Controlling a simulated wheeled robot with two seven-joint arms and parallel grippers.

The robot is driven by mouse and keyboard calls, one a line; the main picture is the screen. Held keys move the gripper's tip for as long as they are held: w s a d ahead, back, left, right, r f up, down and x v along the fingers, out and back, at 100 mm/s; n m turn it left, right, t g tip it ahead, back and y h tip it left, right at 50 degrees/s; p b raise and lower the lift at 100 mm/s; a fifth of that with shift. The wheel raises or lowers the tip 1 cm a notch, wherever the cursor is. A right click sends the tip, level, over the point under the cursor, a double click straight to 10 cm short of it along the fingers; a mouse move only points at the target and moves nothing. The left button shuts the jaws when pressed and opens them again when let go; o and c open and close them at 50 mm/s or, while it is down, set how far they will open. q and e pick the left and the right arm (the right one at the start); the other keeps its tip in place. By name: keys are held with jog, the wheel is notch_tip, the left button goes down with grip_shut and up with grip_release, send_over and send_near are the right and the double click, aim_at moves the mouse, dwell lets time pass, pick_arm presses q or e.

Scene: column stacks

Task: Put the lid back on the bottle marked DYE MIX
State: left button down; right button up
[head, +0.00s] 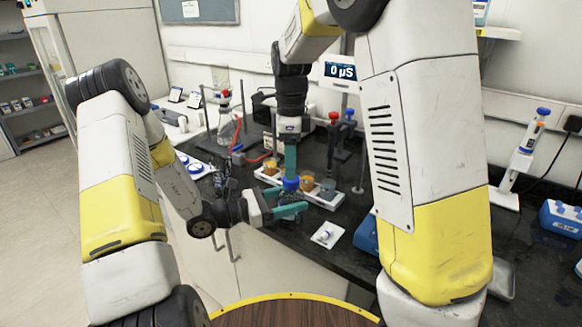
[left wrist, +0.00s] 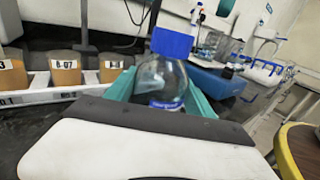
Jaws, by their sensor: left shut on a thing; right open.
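My left gripper (head: 290,210) is shut on a small clear bottle (left wrist: 160,82), which stands between its teal fingers. A blue lid (head: 290,184) sits at the top of the bottle's neck; it also shows in the left wrist view (left wrist: 172,42). I cannot tell whether it is screwed tight. The bottle's white and blue label is partly visible, but its words are unreadable. My right gripper (head: 290,160) points down directly above the blue lid, with its teal fingers open. Whether its fingertips touch the lid cannot be told.
A white rack (head: 335,201) with amber beakers stands just behind the grippers; the left wrist view shows one marked B-07 (left wrist: 65,69). Burette stands (head: 333,150) and a flask crowd the back. A pipette stand (head: 522,160) is at right.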

jog(key=shift+c, duration=0.2)
jog(key=n, duration=0.4)
jog(key=shift+f, duration=0.1)
jog(key=n, duration=0.4)
jog(key=shift+s+n, duration=0.1)
jog(key=shift+n, duration=0.3)
jog(key=n, duration=0.4)
jog(key=r+n, duration=0.1)
jog(key=n, duration=0.2)
jog(key=shift+a, duration=0.1)
jog(key=n, duration=0.3)
jog(key=r+n, duration=0.1)
jog(key=n, duration=0.5)
jog(key=r+n, duration=0.1)
jog(key=n, duration=0.3)
jog(key=shift+r+n, duration=0.3)
jog(key=shift+f, duration=0.1)
jog(key=shift+f, duration=3.9)
